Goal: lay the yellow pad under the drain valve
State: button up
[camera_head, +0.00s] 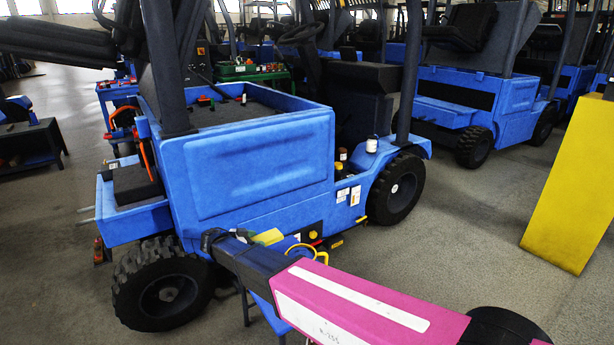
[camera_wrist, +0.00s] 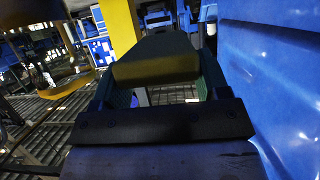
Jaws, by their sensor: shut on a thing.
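My gripper (camera_head: 226,240) is beside the lower side of the blue forklift, low near its front wheel. In the wrist view my gripper (camera_wrist: 158,82) is shut on the yellow pad (camera_wrist: 155,68), whose shaded yellow face shows between the fingers with a dark part above it. A yellow piece that looks like the same pad (camera_head: 268,237) shows by the gripper in the head view. I cannot make out the drain valve for certain. A small red and yellow fitting (camera_head: 313,235) sits on the forklift's lower edge.
The blue forklift (camera_head: 262,165) stands close, with its black front wheel (camera_head: 163,288) and rear wheel (camera_head: 398,188). Its blue side (camera_wrist: 275,80) fills the right of the wrist view. A yellow panel (camera_head: 573,175) stands at right. Grey floor (camera_head: 455,230) is open between.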

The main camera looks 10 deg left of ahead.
jog(key=w+d+r+n+t+y, duration=0.2)
jog(key=w+d+r+n+y, duration=0.1)
jog(key=w+d+r, duration=0.8)
jog(key=w+d+r+n+t+y, duration=0.25)
jog(key=w+d+r, duration=0.55)
jog(key=d, duration=0.5)
jog(key=w+d+r+n+y, duration=0.1)
jog(key=d+r+n+y, duration=0.3)
jog(key=d+r, duration=2)
jog(key=shift+w+d+r+y, duration=0.25)
jog(key=shift+w+r+y, duration=0.1)
jog(key=shift+r, duration=0.4)
